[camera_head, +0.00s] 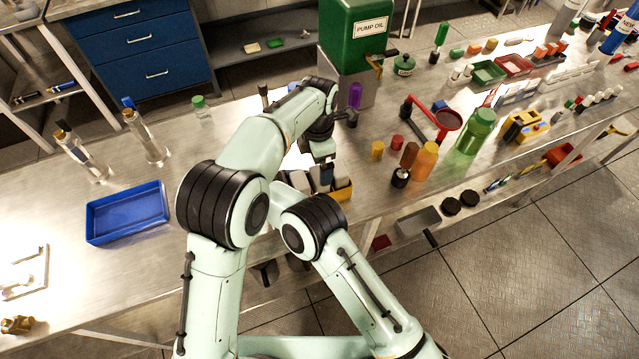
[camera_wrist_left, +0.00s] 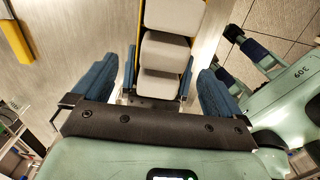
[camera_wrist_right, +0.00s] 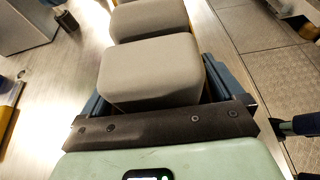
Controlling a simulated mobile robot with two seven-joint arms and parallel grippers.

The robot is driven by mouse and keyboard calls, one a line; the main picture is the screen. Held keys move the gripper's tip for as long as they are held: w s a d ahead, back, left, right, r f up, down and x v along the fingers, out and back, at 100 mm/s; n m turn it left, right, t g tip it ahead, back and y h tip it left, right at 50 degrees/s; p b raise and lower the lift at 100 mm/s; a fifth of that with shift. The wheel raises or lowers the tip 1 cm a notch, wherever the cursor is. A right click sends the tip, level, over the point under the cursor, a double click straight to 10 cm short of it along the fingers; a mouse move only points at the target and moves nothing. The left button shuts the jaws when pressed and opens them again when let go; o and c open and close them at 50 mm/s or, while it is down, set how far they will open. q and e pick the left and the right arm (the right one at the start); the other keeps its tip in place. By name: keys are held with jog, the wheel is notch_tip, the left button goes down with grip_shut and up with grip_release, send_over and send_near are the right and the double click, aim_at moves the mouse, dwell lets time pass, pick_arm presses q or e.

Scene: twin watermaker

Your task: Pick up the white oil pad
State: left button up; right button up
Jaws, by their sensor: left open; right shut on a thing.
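Several light grey-white pads (camera_wrist_left: 164,52) stand in a row in a yellow tray (camera_head: 344,192) near the bench's front edge. In the left wrist view, my left gripper (camera_wrist_left: 155,88) is open, with its blue fingers apart on either side of the row and no pad held. In the right wrist view, my right gripper (camera_wrist_right: 155,85) is shut on the nearest pad (camera_wrist_right: 150,72), a finger at each side. Another pad (camera_wrist_right: 148,20) lies just beyond it. My arms hide part of the tray and the right gripper in the head view.
A blue tray (camera_head: 128,212) lies at the left with bare bench around it. A green pump oil can (camera_head: 352,35) stands behind the yellow tray. An orange bottle (camera_head: 425,160) and a green bottle (camera_head: 477,130) stand to its right.

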aim_at(314, 171)
pick_arm(q)
jog(key=f, duration=0.5)
jog(key=shift+s+d+f, duration=0.15)
jog(key=shift+s, duration=0.15)
jog(key=c, duration=1)
